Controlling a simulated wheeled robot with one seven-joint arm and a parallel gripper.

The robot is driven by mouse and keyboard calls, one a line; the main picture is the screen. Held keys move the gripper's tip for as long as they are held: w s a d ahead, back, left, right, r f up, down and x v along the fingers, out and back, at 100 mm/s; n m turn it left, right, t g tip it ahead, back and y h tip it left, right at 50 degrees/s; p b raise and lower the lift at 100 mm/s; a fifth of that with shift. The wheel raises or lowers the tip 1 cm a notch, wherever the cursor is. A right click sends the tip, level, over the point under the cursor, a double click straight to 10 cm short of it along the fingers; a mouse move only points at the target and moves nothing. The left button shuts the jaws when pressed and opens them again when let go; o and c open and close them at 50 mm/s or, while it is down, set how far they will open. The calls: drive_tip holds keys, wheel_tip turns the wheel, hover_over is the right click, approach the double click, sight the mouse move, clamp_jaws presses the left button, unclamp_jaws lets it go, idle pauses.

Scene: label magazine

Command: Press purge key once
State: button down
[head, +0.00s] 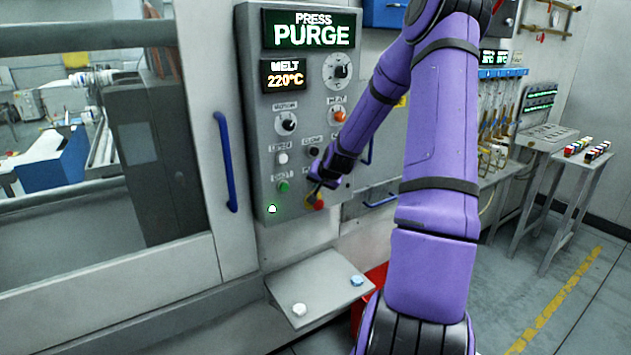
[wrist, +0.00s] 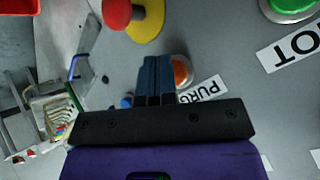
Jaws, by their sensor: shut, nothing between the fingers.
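The grey control panel (head: 258,150) carries knobs, buttons and a screen (head: 309,30) reading "PRESS PURGE". The purge key (wrist: 181,72) is a round orange button in a pale ring, above its partly covered label "PURG" (wrist: 203,89) in the wrist view. My gripper (wrist: 156,62) is shut and empty, its fingertips overlapping the left side of the key in that view. I cannot tell whether they touch it. In the head view my gripper (head: 314,188) is at the panel's lower right and hides the key.
A red mushroom button (head: 319,204) on a yellow base sits close below my gripper; it also shows in the wrist view (wrist: 117,13). A green button (head: 283,186) is to the left. A second screen (head: 284,75) reads "MELT 220°C". A small shelf (head: 322,285) juts out below.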

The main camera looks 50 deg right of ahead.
drive_tip(key=shift+s, duration=0.1)
drive_tip(key=shift+s+a, duration=0.2)
drive_tip(key=shift+s, duration=0.55)
drive_tip(key=shift+s+a, duration=0.2)
drive_tip(key=shift+s, duration=0.6)
drive_tip(key=shift+s+a, duration=0.2)
drive_tip(key=shift+s, duration=0.65)
drive_tip(key=shift+s+a, duration=0.2)
drive_tip(key=shift+s, duration=0.6)
